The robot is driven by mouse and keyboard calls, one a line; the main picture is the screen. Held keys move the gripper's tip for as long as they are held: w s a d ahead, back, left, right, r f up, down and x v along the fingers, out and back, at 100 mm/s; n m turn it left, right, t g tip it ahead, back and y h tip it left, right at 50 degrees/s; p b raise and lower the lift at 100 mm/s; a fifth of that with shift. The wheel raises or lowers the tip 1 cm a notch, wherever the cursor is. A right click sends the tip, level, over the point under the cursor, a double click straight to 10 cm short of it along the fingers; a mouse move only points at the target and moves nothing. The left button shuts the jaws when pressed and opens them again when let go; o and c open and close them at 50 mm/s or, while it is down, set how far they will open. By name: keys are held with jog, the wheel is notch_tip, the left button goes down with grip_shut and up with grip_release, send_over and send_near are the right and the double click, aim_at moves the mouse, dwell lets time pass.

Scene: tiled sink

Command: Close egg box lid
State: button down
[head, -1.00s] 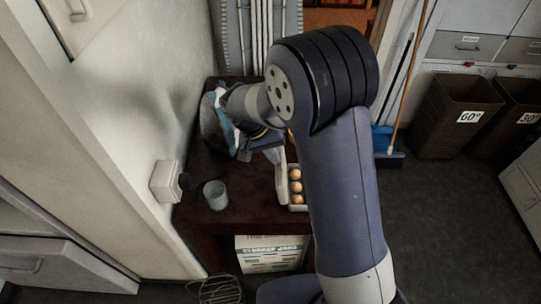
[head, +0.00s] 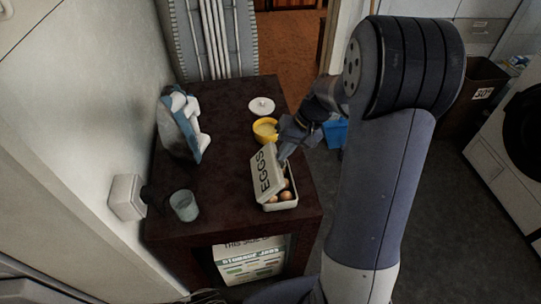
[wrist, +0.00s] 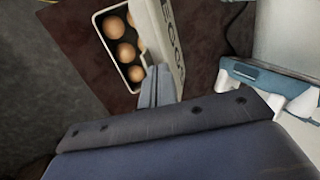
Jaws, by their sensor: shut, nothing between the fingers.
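The egg box (head: 282,206) stands on the dark table near its right edge, with brown eggs (head: 286,195) partly in view. Its pale lid (head: 266,173), marked EGGS, is raised and tilted, not flat on the box. My gripper (head: 284,156) is shut and empty at the far right end of the lid. The wrist view shows the gripper fingers (wrist: 157,88) close to the ends of the lid (wrist: 164,35) and the egg tray (wrist: 136,74). I cannot tell if they touch the lid.
A yellow bowl (head: 265,131) and a white dish (head: 262,107) stand behind the box. A blue and white object (head: 184,125) stands by the wall. The table's middle left is clear.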

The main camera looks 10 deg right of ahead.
jog(key=shift+s+d+f+y+b, duration=0.1)
jog(key=shift+d+f+y+b, duration=1.1)
jog(key=shift+f+b, duration=0.5)
jog(key=shift+d+f+y+b, duration=1.1)
jog(key=shift+f+b, duration=0.45)
jog(key=shift+f, duration=0.15)
jog(key=shift+s+d+f+y+b, duration=0.1)
jog(key=shift+d+f+y+b, duration=1.1)
jog(key=shift+f+b, duration=0.5)
jog(key=shift+a+f, duration=0.1)
jog(key=shift+f, duration=0.1)
